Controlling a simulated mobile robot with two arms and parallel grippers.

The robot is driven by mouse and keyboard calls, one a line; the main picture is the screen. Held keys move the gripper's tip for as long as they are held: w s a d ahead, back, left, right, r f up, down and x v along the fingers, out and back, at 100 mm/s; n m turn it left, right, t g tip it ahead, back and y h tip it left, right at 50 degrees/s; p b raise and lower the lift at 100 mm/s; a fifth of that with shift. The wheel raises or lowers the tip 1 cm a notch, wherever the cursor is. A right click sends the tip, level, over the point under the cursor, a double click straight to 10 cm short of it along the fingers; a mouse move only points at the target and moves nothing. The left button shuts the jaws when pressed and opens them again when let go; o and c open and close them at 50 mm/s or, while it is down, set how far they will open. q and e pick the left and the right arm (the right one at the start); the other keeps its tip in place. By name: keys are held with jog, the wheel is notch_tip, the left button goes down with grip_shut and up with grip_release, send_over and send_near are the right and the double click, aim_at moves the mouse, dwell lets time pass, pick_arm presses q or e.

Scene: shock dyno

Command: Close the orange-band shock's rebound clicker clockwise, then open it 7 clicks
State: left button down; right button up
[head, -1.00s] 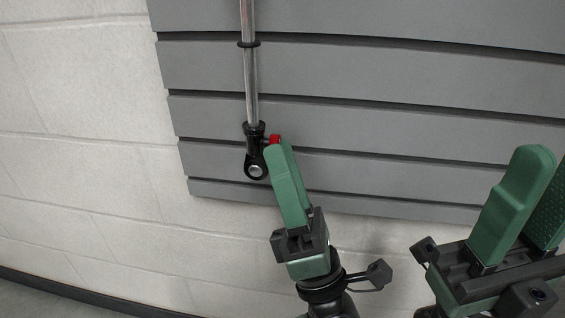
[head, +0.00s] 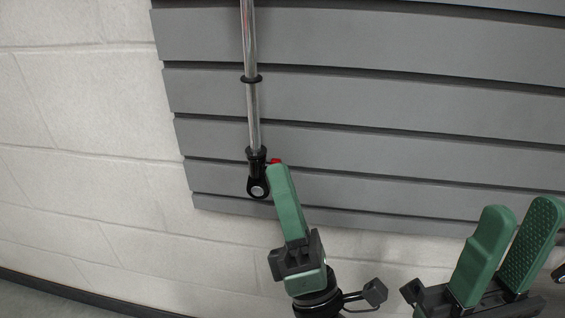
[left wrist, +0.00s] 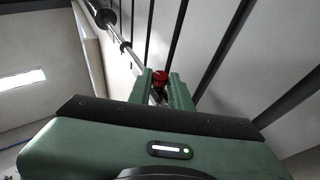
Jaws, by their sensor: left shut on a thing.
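The shock hangs upright in the head view, its silver shaft (head: 253,115) ending in a black lower eyelet (head: 257,178). A red clicker knob (head: 276,162) sticks out to the right of the eyelet's top. My left gripper (head: 278,170) is at the knob, shut on it. In the left wrist view the red knob (left wrist: 160,78) shows between the two green fingers. No orange band shows in these frames. My right gripper (head: 512,222) is at the lower right, its green fingers apart and empty, away from the shock.
A grey slatted panel (head: 380,87) stands behind the shock. A pale block wall (head: 80,130) is to its left and below. A black ring (head: 252,79) sits on the shaft. The space between my two grippers is clear.

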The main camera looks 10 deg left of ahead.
pick_arm(q)
jog(key=shift+m+h+p, duration=0.8)
jog(key=shift+h, duration=0.2)
jog(key=c, duration=1.3)
grip_release()
jog(key=shift+s, duration=0.1)
jog(key=v, duration=0.7)
jog(key=shift+s+f, duration=0.2)
jog(key=shift+f, duration=0.1)
